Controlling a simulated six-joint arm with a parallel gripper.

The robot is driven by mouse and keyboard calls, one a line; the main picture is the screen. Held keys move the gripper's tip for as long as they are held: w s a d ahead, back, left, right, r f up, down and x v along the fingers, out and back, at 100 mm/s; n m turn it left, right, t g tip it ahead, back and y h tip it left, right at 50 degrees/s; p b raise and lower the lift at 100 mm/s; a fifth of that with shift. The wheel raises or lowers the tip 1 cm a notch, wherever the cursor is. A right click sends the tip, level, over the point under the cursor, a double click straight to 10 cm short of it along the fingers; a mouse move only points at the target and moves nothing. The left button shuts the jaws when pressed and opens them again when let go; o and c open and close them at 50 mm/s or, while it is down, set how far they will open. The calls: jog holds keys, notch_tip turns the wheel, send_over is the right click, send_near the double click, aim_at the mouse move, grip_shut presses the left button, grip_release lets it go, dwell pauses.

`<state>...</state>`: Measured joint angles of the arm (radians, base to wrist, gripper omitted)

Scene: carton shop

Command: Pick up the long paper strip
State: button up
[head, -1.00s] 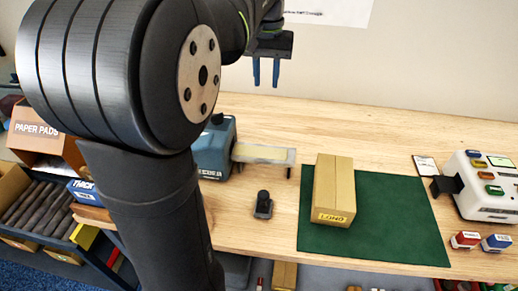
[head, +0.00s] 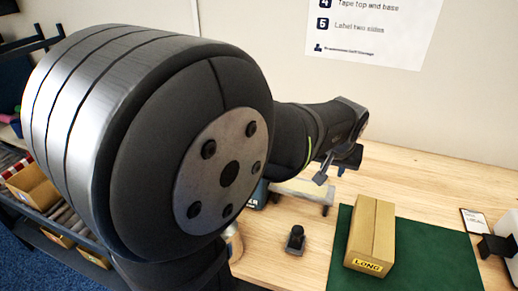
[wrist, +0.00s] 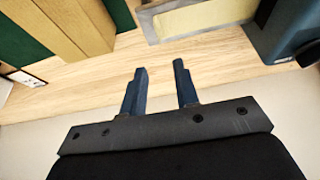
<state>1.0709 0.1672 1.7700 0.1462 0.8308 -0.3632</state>
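A pale, flat strip lies on the grey outfeed tray of the blue dispenser. I take it for the long paper strip; it shows in the wrist view (wrist: 205,17) at the top and, partly behind my arm, in the head view (head: 303,188). My gripper (wrist: 159,67) is open and empty, its two blue fingers apart with bare wood between them. In the wrist view the fingertips are below the tray and not touching the strip. In the head view my gripper (head: 330,170) is near the tray's right end, partly hidden by its own wrist.
A closed brown carton (head: 371,235) marked LONG stands on a green mat (head: 430,262). A small black object (head: 295,240) stands left of the mat. The blue dispenser (wrist: 285,28) is beside the tray. Bare wood lies behind the carton.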

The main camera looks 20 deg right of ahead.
aim_at(327, 190)
jog(key=x, duration=0.4)
jog(key=shift+f, duration=0.1)
jog(key=x, duration=0.4)
jog(key=shift+s+a+f, duration=0.2)
jog(key=shift+s, duration=0.05)
jog(key=shift+w+d+f, duration=0.15)
jog(key=shift+d+f, duration=0.05)
jog(key=shift+f, duration=0.3)
grip_shut()
